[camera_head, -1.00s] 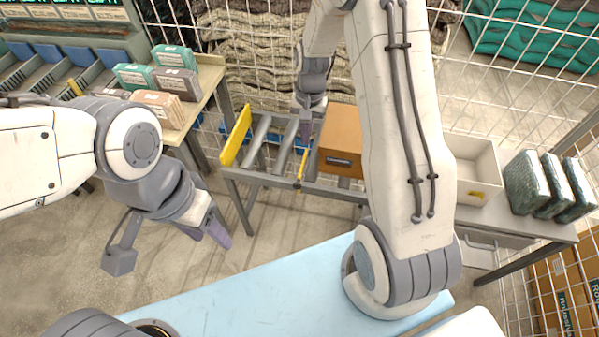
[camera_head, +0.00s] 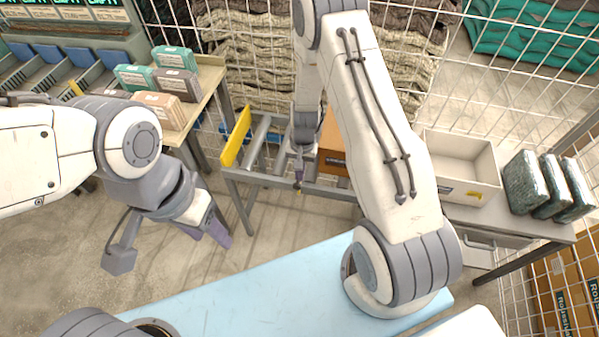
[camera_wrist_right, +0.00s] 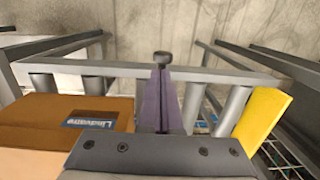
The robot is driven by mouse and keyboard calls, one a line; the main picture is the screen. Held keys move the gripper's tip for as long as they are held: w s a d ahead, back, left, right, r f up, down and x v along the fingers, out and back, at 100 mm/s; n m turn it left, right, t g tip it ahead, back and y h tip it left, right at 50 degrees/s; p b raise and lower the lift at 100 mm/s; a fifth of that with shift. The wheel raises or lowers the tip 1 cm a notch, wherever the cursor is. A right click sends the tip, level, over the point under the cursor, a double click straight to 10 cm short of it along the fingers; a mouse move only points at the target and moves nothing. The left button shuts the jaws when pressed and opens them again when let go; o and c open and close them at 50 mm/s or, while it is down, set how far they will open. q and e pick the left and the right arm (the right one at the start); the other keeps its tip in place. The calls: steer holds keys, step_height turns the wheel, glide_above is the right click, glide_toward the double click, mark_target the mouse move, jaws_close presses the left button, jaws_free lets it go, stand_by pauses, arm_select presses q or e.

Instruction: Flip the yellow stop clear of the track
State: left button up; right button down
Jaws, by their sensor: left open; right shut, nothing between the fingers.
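A roller track (camera_head: 260,138) runs left to right in the head view, with a brown box (camera_head: 333,138) on it. My right gripper is shut and empty at the rail, left of the box. In the right wrist view its purple fingers (camera_wrist_right: 163,100) are together, with a dark knob (camera_wrist_right: 162,58) just beyond their tips; whether they touch is unclear. My left gripper (camera_head: 207,234) hangs open over the floor, away from the track.
A yellow plate (camera_head: 236,137) stands at the track's left end; it also shows in the right wrist view (camera_wrist_right: 263,120). Right of the track are an open white bin (camera_head: 455,160) and several green packs (camera_head: 525,183). A wire fence stands behind. A shelf with packs is at left.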

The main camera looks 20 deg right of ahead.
steer(key=shift+s+a+f, duration=0.1)
steer(key=shift+s+a, duration=0.05)
stand_by(0.4)
arm_select(q)
steer(key=shift+s+f, duration=0.1)
steer(key=shift+s, duration=0.05)
arm_select(e)
steer(key=shift+s+a, duration=0.15)
steer(key=shift+s, duration=0.05)
steer(key=shift+s+a, duration=0.1)
steer(key=shift+s, duration=0.05)
